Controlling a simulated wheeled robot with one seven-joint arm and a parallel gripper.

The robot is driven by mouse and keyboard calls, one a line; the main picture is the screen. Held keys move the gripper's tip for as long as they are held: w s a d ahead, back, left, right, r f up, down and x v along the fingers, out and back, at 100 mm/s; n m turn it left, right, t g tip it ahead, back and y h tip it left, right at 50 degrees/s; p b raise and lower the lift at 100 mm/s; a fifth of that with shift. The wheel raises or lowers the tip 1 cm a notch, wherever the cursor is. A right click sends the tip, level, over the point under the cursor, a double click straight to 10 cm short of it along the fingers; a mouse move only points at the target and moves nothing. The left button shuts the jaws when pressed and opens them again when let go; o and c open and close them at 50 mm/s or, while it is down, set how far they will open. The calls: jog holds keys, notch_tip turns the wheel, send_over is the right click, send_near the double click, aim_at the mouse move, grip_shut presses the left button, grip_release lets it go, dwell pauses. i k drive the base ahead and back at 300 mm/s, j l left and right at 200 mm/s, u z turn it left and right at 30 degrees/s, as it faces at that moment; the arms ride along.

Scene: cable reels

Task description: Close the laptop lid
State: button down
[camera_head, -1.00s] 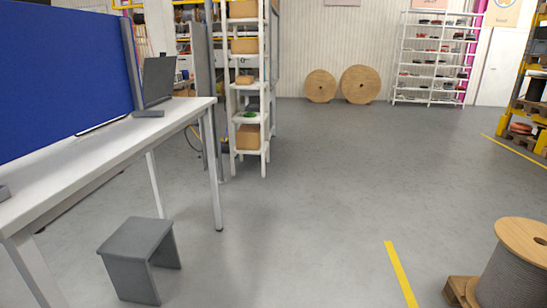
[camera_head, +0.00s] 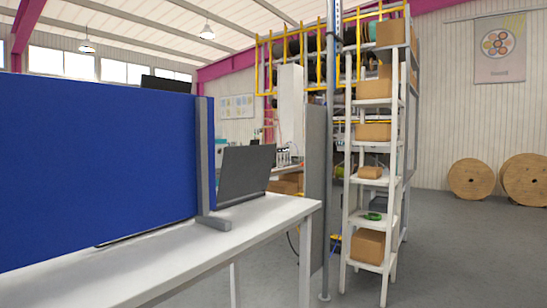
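A dark grey, tilted flat panel (camera_head: 247,173) stands at the far end of the white desk (camera_head: 262,225), just right of the blue divider's end. It looks like a raised laptop lid, but I cannot tell for sure. No keyboard base shows, and its left part is hidden by the divider post. My gripper is not in view.
A blue divider (camera_head: 100,150) with a grey post and foot (camera_head: 214,222) stands along the desk. A dark panel top (camera_head: 165,84) shows above it. A white shelf rack (camera_head: 359,225) with boxes stands right of the desk. Wooden reels (camera_head: 470,179) stand far right, with open floor before them.

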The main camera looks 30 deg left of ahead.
aim_at(245, 170)
jog(key=i+u, duration=0.3)
jog(key=i, duration=0.15)
jog(key=i+l+u, duration=0.1)
jog(key=i+u, duration=0.25)
jog(key=i+l+u, duration=0.3)
jog(key=i, duration=0.2)
jog(key=u, duration=0.45)
jog(key=i+l, duration=0.1)
jog(key=l, duration=0.25)
jog(key=i+l+z, duration=0.1)
jog(key=l, duration=0.25)
jog(key=i+l+z, duration=0.1)
jog(key=l, duration=0.25)
jog(key=i+l, duration=0.25)
